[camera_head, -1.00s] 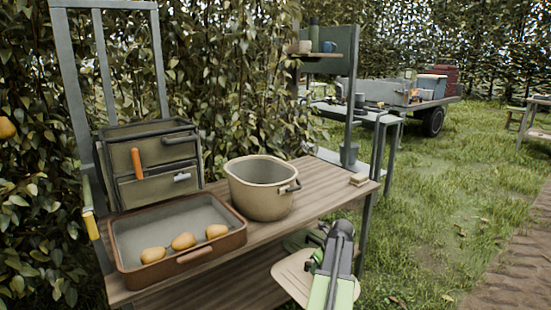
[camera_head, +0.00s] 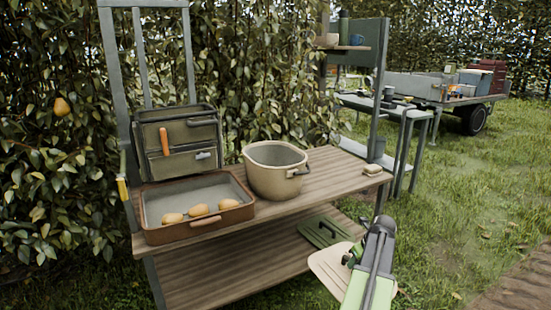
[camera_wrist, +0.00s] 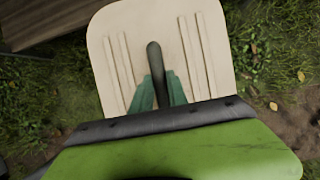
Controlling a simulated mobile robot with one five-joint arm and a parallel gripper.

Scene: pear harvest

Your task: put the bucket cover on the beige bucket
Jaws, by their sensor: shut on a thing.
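The beige bucket (camera_head: 275,172) stands upright and open on the upper wooden shelf, its dark handle on the right side. My gripper (camera_head: 353,254) is in front of the bench's right end, lower than the bucket. It is shut on the dark handle of a beige cover (camera_head: 328,268). In the wrist view the cover (camera_wrist: 205,50) is a flat rounded plate with raised ribs, and my green fingers (camera_wrist: 160,92) clasp its handle. The cover is apart from the bucket, over the grass.
A green cover (camera_head: 322,231) with a dark handle lies on the lower shelf (camera_head: 235,272). A brown tray (camera_head: 228,218) with pears is left of the bucket, before a green drawer box (camera_head: 180,143). A small block (camera_head: 373,170) sits at the upper shelf's right end.

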